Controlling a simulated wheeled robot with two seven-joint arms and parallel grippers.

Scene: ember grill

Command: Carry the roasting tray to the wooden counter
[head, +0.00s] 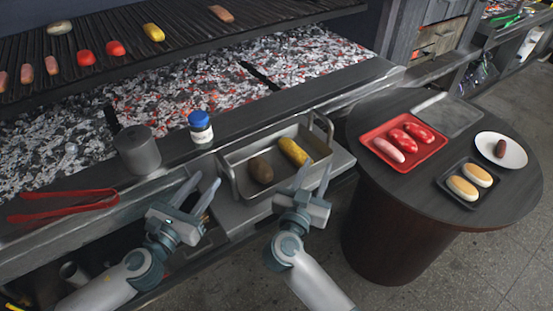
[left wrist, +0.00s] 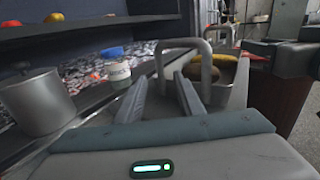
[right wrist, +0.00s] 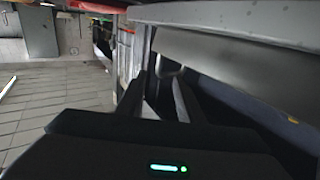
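The grey metal roasting tray (head: 278,171) sits on a ledge in front of the grill. It holds a brown potato (head: 261,171) and a yellow corn cob (head: 293,151), and has a raised handle at each end. My left gripper (head: 206,181) is open beside the tray's left end. In the left wrist view, that handle (left wrist: 187,43) stands just ahead of the fingers, apart from them. My right gripper (head: 314,168) is open and empty at the tray's front right; contact there cannot be told. The round dark wooden counter (head: 425,188) stands to the right.
On the counter are a red tray (head: 383,154) of sausages, a dark tray (head: 463,205) of buns, a white plate (head: 511,153) and a grey board (head: 445,112). A metal pot (head: 137,152), blue-capped jar (head: 201,132) and red tongs (head: 60,208) lie left. The counter's near left is clear.

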